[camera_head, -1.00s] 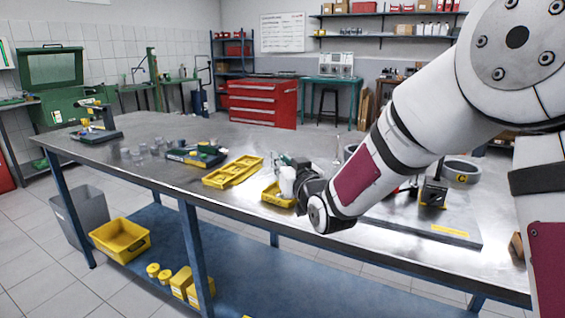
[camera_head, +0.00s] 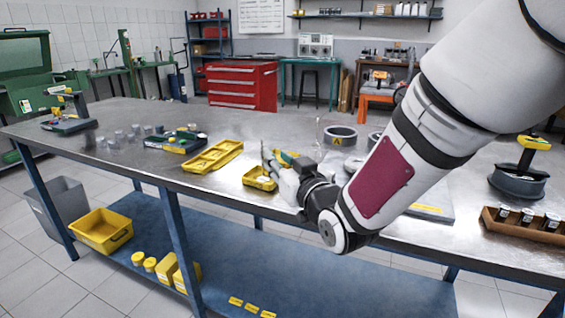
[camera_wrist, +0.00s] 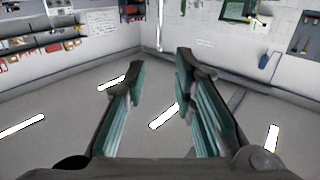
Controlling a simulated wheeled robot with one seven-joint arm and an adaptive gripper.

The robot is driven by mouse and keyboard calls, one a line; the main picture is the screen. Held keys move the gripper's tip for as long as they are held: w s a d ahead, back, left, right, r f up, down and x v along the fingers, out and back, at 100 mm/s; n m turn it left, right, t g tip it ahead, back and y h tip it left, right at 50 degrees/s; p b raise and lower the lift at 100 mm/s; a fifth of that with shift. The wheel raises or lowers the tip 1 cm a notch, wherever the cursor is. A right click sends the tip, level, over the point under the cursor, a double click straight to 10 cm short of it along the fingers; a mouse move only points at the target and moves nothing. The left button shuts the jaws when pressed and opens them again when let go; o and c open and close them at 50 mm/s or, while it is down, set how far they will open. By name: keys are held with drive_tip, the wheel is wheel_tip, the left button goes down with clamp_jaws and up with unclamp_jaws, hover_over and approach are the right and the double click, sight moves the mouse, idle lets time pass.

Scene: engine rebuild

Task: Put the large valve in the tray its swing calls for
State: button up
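My gripper (camera_wrist: 160,72) is open in the wrist view, its two green-padded fingers apart with nothing between them. In the head view it (camera_head: 278,164) is above the bench near a small yellow bin (camera_head: 260,184), partly in front of it. A long yellow tray (camera_head: 213,157) with compartments lies on the bench to the left of the bin. I cannot make out a large valve in either view; the arm covers part of the bench.
The metal bench (camera_head: 240,132) holds several small grey cylinders (camera_head: 135,132), a dark green fixture (camera_head: 175,143) and a grey ring (camera_head: 340,138). A brown box (camera_head: 525,227) of dark jars and a round grey part (camera_head: 517,184) stand at the right. A grey bin (camera_head: 62,207) is on the floor.

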drive_tip(key=shift+v, duration=0.85)
drive_tip(key=shift+d, duration=0.1)
drive_tip(key=s+d+g+h, duration=0.1)
drive_tip(key=d, duration=0.2)
drive_tip(key=s+d+f+g+h, duration=0.1)
drive_tip(key=d+h, duration=0.1)
drive_tip(key=d, duration=0.1)
drive_tip(key=s+d+m+g+h, duration=0.1)
drive_tip(key=d, duration=0.1)
drive_tip(key=shift+s+d+f+h, duration=0.15)
drive_tip(key=shift+s+d+h, duration=0.15)
drive_tip(key=shift+s+d, duration=0.1)
drive_tip(key=s+d+m+g+h, duration=0.1)
drive_tip(key=s+d+g, duration=0.3)
drive_tip(key=s, duration=0.7)
drive_tip(key=s+d+f+m+g+h, duration=0.1)
drive_tip(key=s+d+g, duration=0.3)
drive_tip(key=s, duration=0.8)
drive_tip(key=s+d+f+m+g+h, duration=0.1)
drive_tip(key=s+d, duration=0.4)
drive_tip(key=s, duration=0.6)
drive_tip(key=m+g, duration=0.1)
drive_tip(key=g, duration=0.1)
drive_tip(key=shift+s+d+f+m+g+h, duration=0.2)
drive_tip(key=shift+s+m+g+h, duration=0.2)
